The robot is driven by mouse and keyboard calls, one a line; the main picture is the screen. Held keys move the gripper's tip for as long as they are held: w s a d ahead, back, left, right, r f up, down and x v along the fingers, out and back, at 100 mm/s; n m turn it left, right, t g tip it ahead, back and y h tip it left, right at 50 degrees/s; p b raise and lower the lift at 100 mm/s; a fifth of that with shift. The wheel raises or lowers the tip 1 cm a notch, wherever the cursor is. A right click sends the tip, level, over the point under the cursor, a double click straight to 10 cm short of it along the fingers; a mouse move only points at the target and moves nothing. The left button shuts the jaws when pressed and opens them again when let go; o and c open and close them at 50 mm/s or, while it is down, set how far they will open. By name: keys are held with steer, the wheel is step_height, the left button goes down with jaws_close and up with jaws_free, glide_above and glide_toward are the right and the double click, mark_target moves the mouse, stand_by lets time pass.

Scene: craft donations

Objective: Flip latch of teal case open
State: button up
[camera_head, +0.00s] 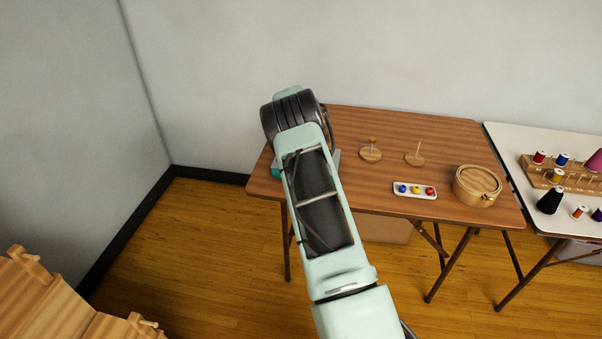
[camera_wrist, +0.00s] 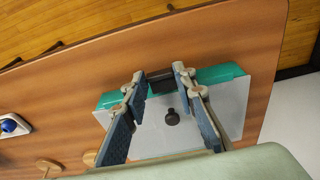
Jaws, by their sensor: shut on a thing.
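The teal case (camera_wrist: 225,72) lies on the brown table, with a pale grey panel (camera_wrist: 231,108) on the side facing the wrist camera. A black latch (camera_wrist: 161,82) sits at the middle of its teal edge. A round black knob (camera_wrist: 172,118) stands on the panel. My gripper (camera_wrist: 160,76) has its fingertips on either side of the latch and is shut on it. In the head view my arm hides most of the case; only a small teal part (camera_head: 276,172) shows at the table's left end.
The brown table (camera_head: 395,125) also holds two wooden peg stands (camera_head: 371,153) (camera_head: 414,158), a white tray (camera_head: 415,190) with small coloured items, and a round wooden box (camera_head: 477,185). A white table (camera_head: 510,150) with thread spools stands at right. A wall is close behind.

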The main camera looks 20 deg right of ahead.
steer(key=o, duration=1.2)
steer(key=shift+c, duration=0.2)
step_height(320, 180, up, 12)
steer(key=s+a, duration=0.1)
steer(key=shift+s, duration=0.3)
steer(key=shift+f, duration=0.1)
